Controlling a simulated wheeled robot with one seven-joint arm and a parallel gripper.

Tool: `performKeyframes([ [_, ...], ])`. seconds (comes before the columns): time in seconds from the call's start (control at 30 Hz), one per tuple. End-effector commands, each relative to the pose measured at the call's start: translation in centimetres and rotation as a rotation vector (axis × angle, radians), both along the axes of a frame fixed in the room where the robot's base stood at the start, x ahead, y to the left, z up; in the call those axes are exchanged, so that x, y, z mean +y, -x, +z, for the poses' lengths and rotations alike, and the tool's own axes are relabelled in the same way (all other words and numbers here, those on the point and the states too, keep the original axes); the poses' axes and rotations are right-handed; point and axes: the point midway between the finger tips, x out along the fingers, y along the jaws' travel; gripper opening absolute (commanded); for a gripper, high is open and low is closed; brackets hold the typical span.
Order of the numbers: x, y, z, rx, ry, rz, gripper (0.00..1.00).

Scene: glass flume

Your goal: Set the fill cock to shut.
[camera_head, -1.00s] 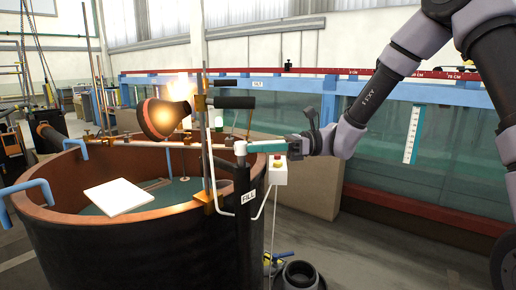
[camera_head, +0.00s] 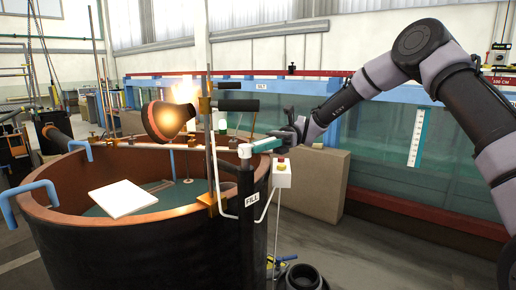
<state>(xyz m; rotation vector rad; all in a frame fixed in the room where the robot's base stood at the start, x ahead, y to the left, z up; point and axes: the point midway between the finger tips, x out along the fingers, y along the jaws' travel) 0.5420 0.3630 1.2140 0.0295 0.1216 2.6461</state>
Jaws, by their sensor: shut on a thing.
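The fill cock stands at the right rim of the round tank, on a black post (camera_head: 249,215) labelled FILL. It has a white body (camera_head: 244,151) on top and a teal lever (camera_head: 266,145). The lever points right and slightly away from me. My gripper (camera_head: 284,139) is shut on the outer end of the lever, and its fingers hide that end. My arm reaches in from the right. I see no shut or open mark on the cock.
The brown-rimmed tank (camera_head: 60,222) holds water and a white board (camera_head: 123,198). A box with a red button (camera_head: 282,173) hangs just below my gripper. The glass flume (camera_head: 380,140) runs behind.

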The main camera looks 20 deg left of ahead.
Motion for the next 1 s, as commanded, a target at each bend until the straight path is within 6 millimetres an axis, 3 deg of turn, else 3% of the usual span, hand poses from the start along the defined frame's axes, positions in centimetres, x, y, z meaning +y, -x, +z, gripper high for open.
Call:
performKeyframes([
  [0.43,0.2,0.1,0.2,0.004,-0.003,0.014,0.0],
  [0.47,0.2,0.2,0.2,0.004,-0.003,0.014,0.39],
  [0.5,0.2,0.1,0.2,0.004,-0.003,0.014,0.54],
  [0.53,0.2,0.1,0.2,0.003,-0.003,0.014,0.61],
  [0.87,0.0,-0.1,0.1,0.002,-0.001,0.011,0.61],
  [1.0,-0.6,-1.4,0.1,0.002,-0.003,0.009,0.61],
])
